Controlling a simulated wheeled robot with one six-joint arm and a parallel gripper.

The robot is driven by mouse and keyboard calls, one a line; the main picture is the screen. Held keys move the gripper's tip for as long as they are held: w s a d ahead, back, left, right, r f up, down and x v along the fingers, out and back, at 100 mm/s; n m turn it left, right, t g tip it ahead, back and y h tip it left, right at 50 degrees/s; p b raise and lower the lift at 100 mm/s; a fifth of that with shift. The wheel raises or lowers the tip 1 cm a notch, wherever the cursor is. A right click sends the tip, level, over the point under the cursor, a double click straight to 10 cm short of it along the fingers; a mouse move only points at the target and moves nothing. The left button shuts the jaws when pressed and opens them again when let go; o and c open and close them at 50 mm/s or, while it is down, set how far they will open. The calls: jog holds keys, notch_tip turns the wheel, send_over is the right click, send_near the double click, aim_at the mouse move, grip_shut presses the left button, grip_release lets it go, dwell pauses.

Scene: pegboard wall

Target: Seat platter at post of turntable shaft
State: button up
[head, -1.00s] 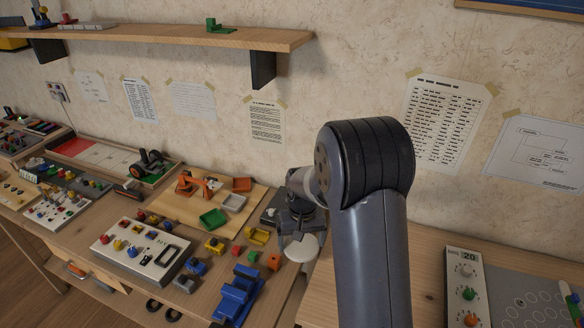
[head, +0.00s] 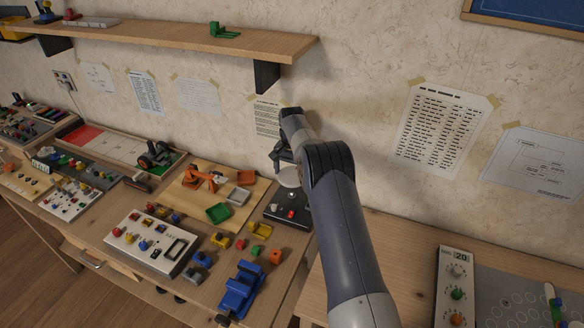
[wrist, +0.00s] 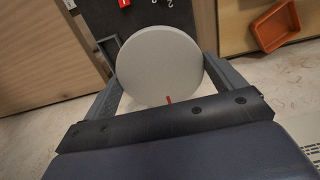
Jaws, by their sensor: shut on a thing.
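The platter is a pale grey round disc (head: 289,177), held tilted in the head view above the turntable. In the wrist view the platter (wrist: 160,62) fills the space between the two fingers, with a small red mark at its near edge. My gripper (head: 283,162) is shut on the platter; in the wrist view the fingers of my gripper (wrist: 161,70) press on its left and right sides. The turntable is a dark flat box (head: 278,214) with a red part on top, at the bench's back right. The turntable (wrist: 184,18) shows beyond the disc. I cannot clearly make out its shaft post.
An orange tray (head: 245,177), a grey tray (head: 237,196) and a green tray (head: 218,213) sit on a wooden board left of the turntable. The wall rises close behind my arm.

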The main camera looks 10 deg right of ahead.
jog(key=b, duration=0.3)
send_over(292, 193)
jog(key=shift+f, duration=2.75)
jog(key=shift+b, duration=0.3)
jog(key=shift+f, duration=0.15)
jog(key=shift+f+b, duration=0.35)
jog(key=shift+f+b, duration=0.9)
jog(key=shift+b, duration=0.05)
dwell(0.7)
dwell(0.4)
jog(key=o, duration=0.7)
